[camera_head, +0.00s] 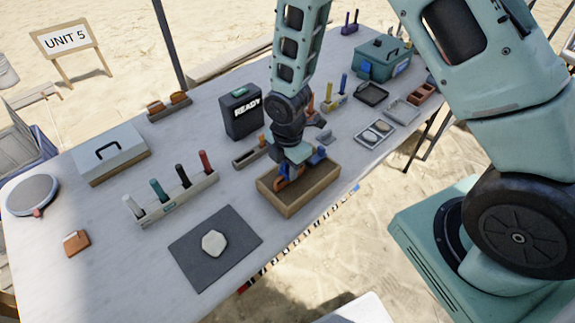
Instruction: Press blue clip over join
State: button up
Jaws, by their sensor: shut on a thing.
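My gripper (299,158) points down over a brown wooden tray (304,201) near the table's front edge. It is shut on a small blue thing (318,155), which looks like the blue clip. Orange-brown pieces (283,182) lie in the tray just below and left of the gripper. The join is hidden by the gripper and the clip. I cannot tell whether the clip touches the pieces.
A dark mat (190,262) with a pale stone (213,243) lies left of the tray. A rack of coloured pegs (178,203), a black READY box (242,118) and a grey handled case (110,158) stand farther back. Small trays (374,135) lie to the right.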

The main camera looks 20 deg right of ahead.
jog(key=shift+f, duration=0.15)
jog(key=o, duration=1)
notch_tip(320, 180, up, 17)
jog(key=shift+r, duration=0.2)
jog(key=shift+s, duration=0.1)
jog(key=s+a+r+m, duration=0.2)
jog(key=s+m, duration=0.2)
jog(key=s, duration=0.2)
jog(key=s+a+r+m, duration=0.2)
jog(key=s+m, duration=0.3)
jog(key=s, duration=0.2)
jog(key=s+a+r+m, duration=0.2)
jog(key=s+m, duration=0.3)
jog(key=s, duration=0.2)
jog(key=shift+a+r+y, duration=0.15)
jog(key=shift+r+y, duration=0.1)
jog(key=shift+y, duration=0.05)
